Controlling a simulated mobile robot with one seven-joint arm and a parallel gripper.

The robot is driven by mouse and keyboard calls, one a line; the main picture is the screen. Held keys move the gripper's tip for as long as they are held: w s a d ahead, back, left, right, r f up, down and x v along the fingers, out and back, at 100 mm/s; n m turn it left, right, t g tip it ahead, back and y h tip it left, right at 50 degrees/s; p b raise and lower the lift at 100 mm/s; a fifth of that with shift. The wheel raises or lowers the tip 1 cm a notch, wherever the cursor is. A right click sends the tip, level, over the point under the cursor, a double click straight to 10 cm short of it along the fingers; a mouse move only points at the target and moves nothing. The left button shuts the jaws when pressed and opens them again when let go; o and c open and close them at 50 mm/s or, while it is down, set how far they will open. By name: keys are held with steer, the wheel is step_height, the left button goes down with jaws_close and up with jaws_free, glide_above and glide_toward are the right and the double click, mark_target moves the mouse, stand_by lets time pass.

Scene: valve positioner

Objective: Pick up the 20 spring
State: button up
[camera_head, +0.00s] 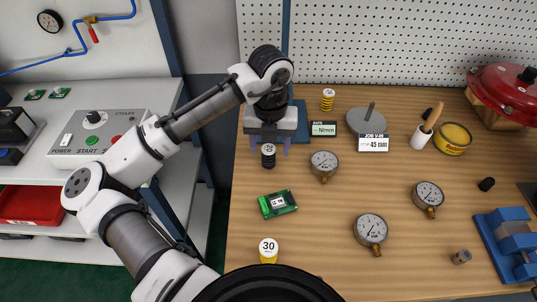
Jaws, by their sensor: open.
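My gripper (269,147) is open and points down at the left back of the wooden bench. Its two purple fingertips are spread apart, with nothing seen held between them. A dark, white-capped piece (268,160) stands upright just in front of the fingertips; its small number is hard to read, and I cannot tell if the fingers are level with it. A yellow spring with a white cap (328,103) stands at the back, right of my gripper; its label is too small to read. Another yellow piece, capped "30" (268,251), stands at the front left. I cannot tell which is the 20 spring.
Pressure gauges (324,164) lie across the bench (320,235). A green circuit board (278,204) lies left of centre. A grey disc with a rod (367,120) and a "45 mm" sign (373,143) stand at the back. A blue vise (510,245) is at right.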

mark_target(269, 148)
steer(key=shift+w+a+f+p, duration=0.1)
steer(key=shift+w+f+p, duration=0.2)
steer(key=shift+f, duration=1)
steer(key=shift+w+a+f+p, duration=0.1)
steer(key=shift+f+p, duration=0.25)
steer(key=shift+f, duration=0.9)
steer(key=c, duration=1.1)
steer(key=shift+r, duration=0.1)
